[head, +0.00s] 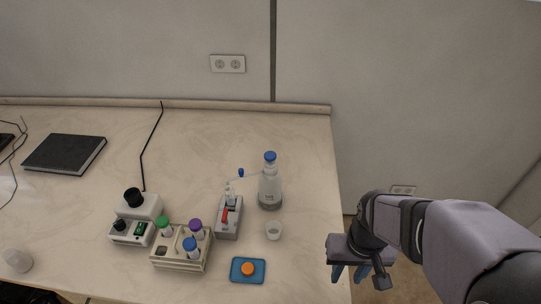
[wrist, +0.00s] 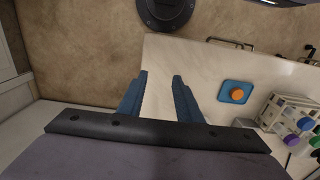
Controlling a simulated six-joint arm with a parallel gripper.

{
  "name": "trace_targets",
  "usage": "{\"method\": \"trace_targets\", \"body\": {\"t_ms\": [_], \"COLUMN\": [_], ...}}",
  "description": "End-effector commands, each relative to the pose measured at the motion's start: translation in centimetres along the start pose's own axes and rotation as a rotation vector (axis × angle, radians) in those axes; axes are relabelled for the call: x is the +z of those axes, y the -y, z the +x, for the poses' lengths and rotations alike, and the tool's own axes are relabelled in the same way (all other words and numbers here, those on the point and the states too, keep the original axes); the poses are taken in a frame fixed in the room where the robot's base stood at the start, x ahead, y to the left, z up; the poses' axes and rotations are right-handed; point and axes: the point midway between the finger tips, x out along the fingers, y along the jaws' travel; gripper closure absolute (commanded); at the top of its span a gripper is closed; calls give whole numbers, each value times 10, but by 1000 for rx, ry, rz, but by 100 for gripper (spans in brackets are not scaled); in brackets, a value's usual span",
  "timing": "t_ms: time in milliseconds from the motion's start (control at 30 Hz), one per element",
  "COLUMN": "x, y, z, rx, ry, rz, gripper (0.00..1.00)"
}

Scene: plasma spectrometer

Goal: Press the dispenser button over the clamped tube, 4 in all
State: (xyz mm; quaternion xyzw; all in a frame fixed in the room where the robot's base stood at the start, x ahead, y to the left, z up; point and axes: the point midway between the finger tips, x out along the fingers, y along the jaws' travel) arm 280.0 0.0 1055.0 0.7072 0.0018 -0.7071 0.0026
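A clear and grey dispenser bottle (head: 270,189) with a blue cap stands on the table, a thin spout reaching left to a blue tip (head: 241,173). Left of the bottle and nearer is a grey clamp stand (head: 228,229) with a red lever and a clear tube (head: 229,193) upright in it. A blue square pad (head: 236,277) with a round orange button (head: 247,269) lies near the front edge; the wrist view shows that button (wrist: 237,94) too. My gripper (head: 350,272) is open and empty, right of the table edge; its blue fingers (wrist: 161,76) are apart.
A cream rack (head: 180,264) holds tubes with green, purple and blue caps. A white device (head: 138,218) with a black knob stands left of it. The table's right side is mostly clear.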

Motion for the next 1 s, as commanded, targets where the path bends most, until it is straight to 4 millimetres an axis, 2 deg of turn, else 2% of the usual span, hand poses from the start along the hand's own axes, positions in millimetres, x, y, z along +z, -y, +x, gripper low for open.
{"method": "trace_targets", "body": {"t_ms": [300, 333, 400, 467, 1000], "x": [0, 0, 0, 0, 0], "y": [0, 0, 0, 0, 0], "z": [0, 0, 0, 0, 0], "rx": [0, 0, 0, 0, 0], "ry": [0, 0, 0, 0, 0], "rz": [0, 0, 0, 0, 0], "gripper": [68, 71, 87, 100, 100]}}
